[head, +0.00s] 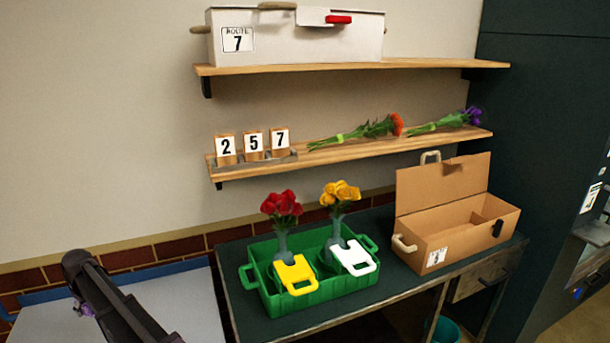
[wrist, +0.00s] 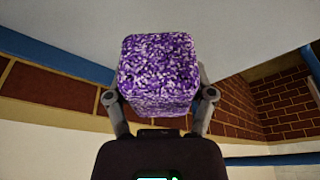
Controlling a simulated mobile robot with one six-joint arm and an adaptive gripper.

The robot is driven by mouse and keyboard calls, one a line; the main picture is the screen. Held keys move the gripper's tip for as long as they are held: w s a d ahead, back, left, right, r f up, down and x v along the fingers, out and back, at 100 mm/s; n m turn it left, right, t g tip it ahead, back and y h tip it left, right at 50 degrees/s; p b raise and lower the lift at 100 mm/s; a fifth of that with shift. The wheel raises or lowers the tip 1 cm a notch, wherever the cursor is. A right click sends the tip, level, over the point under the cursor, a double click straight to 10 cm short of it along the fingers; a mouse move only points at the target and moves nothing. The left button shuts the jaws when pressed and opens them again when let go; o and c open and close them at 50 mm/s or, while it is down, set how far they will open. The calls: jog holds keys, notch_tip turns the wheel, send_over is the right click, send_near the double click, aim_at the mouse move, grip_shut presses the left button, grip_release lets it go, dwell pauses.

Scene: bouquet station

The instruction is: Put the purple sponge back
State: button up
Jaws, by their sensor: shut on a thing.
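The purple sponge (wrist: 158,65) is a speckled purple and white block in the wrist view. My gripper (wrist: 160,95) is shut on it, with one finger on each side. In the head view my dark arm is at the lower left, over or in front of a pale grey-white surface (head: 185,300). A small purple patch beside the arm there seems to be the sponge (head: 82,309); most of it and the gripper are hidden. I cannot tell whether the sponge touches the surface.
A green crate (head: 318,300) with red and yellow flowers stands on the dark table (head: 235,285). An open cardboard box (head: 440,235) is right of it. A wooden shelf (head: 350,155) holds number blocks (head: 253,145) and two bouquets; a white box (head: 290,42) sits above.

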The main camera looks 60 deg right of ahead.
notch_tip(320, 180, up, 19)
jog(key=p, duration=1.8)
jog(key=shift+s, duration=0.15)
